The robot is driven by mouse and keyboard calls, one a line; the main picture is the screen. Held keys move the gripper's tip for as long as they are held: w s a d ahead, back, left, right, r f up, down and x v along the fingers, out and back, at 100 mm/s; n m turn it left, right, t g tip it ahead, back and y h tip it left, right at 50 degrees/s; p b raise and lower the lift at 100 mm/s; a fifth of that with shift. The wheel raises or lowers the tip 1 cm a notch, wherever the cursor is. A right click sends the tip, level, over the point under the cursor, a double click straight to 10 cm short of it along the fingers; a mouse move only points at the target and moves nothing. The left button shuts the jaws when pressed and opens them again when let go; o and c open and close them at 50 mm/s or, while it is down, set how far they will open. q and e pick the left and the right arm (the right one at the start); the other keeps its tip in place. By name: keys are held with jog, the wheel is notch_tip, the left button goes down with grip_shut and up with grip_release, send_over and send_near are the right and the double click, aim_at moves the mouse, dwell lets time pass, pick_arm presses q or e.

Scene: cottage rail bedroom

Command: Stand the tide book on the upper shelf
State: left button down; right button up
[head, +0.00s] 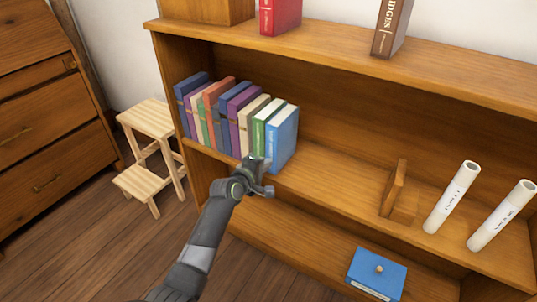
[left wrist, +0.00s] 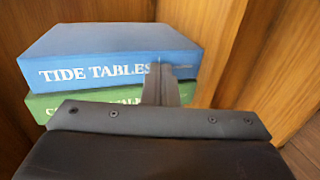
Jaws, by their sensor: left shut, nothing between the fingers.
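The tide book (head: 284,138) is blue and stands upright at the right end of a row of books on the upper shelf (head: 330,195). In the left wrist view, rolled on its side, the tide book (left wrist: 110,50) shows "TIDE TABLES" on its spine, against a green book (left wrist: 75,103). My left gripper (head: 262,175) is shut and empty in front of the lower spine. Its closed fingers (left wrist: 160,82) cover the end of the title; I cannot tell whether they touch the book. My right gripper is out of view.
Right of the tide book the shelf is bare up to a wooden bookend (head: 395,190) and two white rolls (head: 450,198). A blue box (head: 376,272) sits on the lower shelf. A step stool (head: 150,145) and drawers (head: 45,120) stand at left.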

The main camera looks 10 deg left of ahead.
pick_arm(q)
jog(key=s+a+p, duration=0.2)
jog(key=s+p, duration=0.2)
jog(key=s, duration=0.3)
jog(key=shift+s+a, duration=0.2)
jog(key=shift+a, duration=0.15)
dwell(0.6)
